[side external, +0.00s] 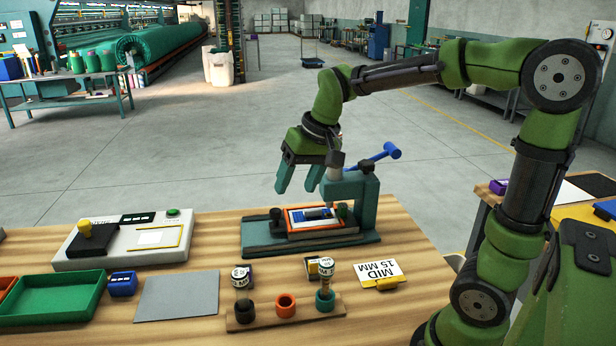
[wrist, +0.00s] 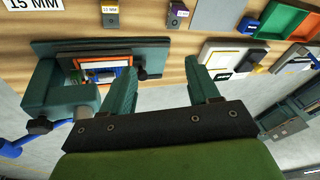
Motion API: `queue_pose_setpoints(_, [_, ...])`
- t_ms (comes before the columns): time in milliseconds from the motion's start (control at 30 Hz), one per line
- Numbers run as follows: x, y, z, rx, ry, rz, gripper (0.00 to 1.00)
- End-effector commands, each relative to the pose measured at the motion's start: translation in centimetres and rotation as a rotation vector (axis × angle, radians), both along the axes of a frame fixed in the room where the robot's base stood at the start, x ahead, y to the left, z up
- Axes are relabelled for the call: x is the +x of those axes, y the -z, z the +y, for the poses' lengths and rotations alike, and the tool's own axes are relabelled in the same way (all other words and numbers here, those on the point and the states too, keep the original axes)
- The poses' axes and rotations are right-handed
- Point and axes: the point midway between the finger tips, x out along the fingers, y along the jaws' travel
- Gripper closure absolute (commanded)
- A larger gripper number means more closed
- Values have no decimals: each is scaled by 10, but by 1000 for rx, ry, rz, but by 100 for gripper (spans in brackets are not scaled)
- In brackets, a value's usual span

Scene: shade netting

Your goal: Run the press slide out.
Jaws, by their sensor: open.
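The press (side external: 362,195) stands on the table, a teal body with a blue lever (side external: 372,156) on top. Its slide carries an orange-edged frame (side external: 290,222) with a blue and white inset, low on the teal base (side external: 262,250) at the foot of the press body. A dark knob (side external: 276,214) stands at the slide's left end. My gripper (side external: 298,188) is open and empty above the slide, left of the press head. In the wrist view my gripper (wrist: 158,70) has its left finger near the dark knob (wrist: 141,72); contact cannot be told. The press body partly hides the slide.
A wooden rack (side external: 262,318) with vials stands in front, beside a "MID 15 MM" card (side external: 378,272). A grey device with a yellow knob (side external: 100,228), a grey plate (side external: 178,296) and a green tray (side external: 60,300) lie left. Open air is behind the table.

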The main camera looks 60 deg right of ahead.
Motion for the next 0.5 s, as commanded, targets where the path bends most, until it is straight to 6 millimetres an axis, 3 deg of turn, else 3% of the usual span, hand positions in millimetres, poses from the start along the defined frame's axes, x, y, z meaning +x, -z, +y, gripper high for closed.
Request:
queue_pose_setpoints(100, [45,6,-28,-20,20,86,40])
queue_pose_setpoints(300, [108,24,-77,-61,49,221,40])
queue_pose_setpoints(500, [149,40,-112,-93,70,323,40])
